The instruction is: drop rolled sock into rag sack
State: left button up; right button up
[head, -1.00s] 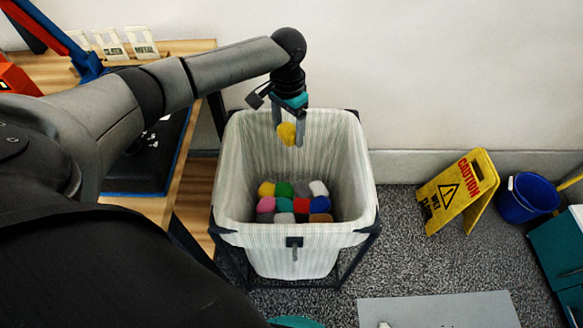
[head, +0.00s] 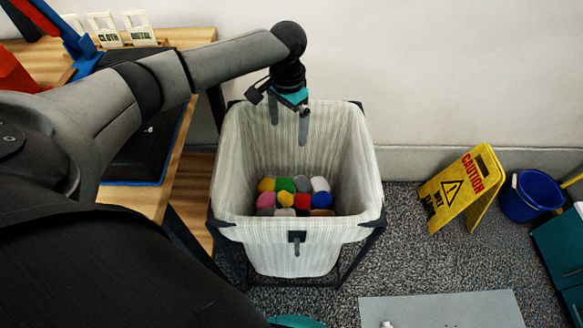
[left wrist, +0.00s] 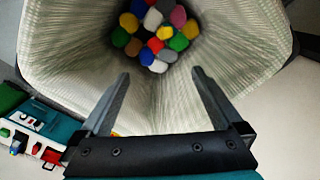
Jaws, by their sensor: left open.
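The rag sack (head: 296,235) is a pale striped cloth liner in a dark frame, open at the top; its lining also shows in the left wrist view (left wrist: 235,60). Several coloured rolled bundles lie in a pile at its bottom. A yellow rolled sock (head: 285,199) lies among them, near the middle, and yellow shows mid-pile in the left wrist view (left wrist: 165,32). My left gripper (head: 288,128) hangs over the back part of the sack, fingers apart and pointing down. In the left wrist view the space between its fingertips (left wrist: 160,73) is empty.
A wooden table (head: 178,38) with a dark blue-edged tray (head: 137,183) stands left of the sack. A yellow caution sign (head: 462,188) and a blue bucket (head: 531,195) stand on the floor at right. The wall is close behind the sack.

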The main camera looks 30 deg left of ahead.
pick_arm(q)
notch_tip(320, 180, up, 7)
jog(key=p, duration=0.3)
jog(key=shift+a, duration=0.25)
pick_arm(e)
jog(key=shift+w+f+g, duration=0.2)
jog(key=shift+f+g, duration=0.1)
jog(key=shift+g, duration=0.5)
